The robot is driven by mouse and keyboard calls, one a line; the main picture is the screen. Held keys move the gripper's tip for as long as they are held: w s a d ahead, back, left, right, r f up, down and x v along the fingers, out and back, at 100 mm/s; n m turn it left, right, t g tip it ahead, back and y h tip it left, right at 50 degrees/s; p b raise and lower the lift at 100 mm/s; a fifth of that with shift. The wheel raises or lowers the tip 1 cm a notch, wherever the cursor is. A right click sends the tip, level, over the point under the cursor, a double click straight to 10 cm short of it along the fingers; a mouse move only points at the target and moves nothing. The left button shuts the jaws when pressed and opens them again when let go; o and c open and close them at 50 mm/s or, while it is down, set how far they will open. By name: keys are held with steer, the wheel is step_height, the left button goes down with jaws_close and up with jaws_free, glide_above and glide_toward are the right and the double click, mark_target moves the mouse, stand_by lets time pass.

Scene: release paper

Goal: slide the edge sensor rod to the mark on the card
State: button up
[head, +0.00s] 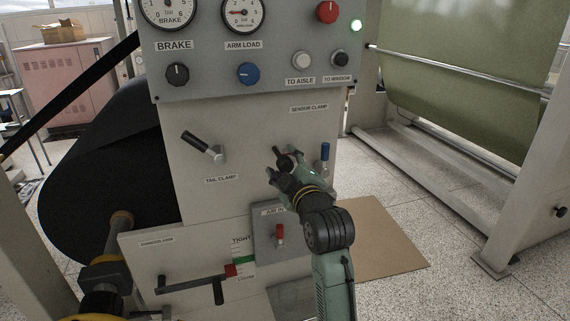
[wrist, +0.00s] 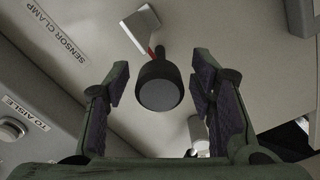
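My gripper (head: 286,167) is in front of the machine's pale face, below the "SENSOR CLAMP" label (head: 309,108). In the wrist view my gripper (wrist: 161,82) is open. A black round-ended knob (wrist: 160,90) shows between its fingers, with a visible gap on each side. Behind the knob are a small red piece (wrist: 151,52) and a pale flat plate (wrist: 138,24). In the head view the knob (head: 282,160) is partly covered by my gripper. I cannot clearly make out the edge sensor rod, the card or its mark.
The tail clamp lever (head: 202,147) is to the left, and a red-handled air valve (head: 280,234) is below. The control panel (head: 205,82) juts out above. A brown board (head: 385,245) lies on the floor.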

jaws_close()
stand_by(0.4)
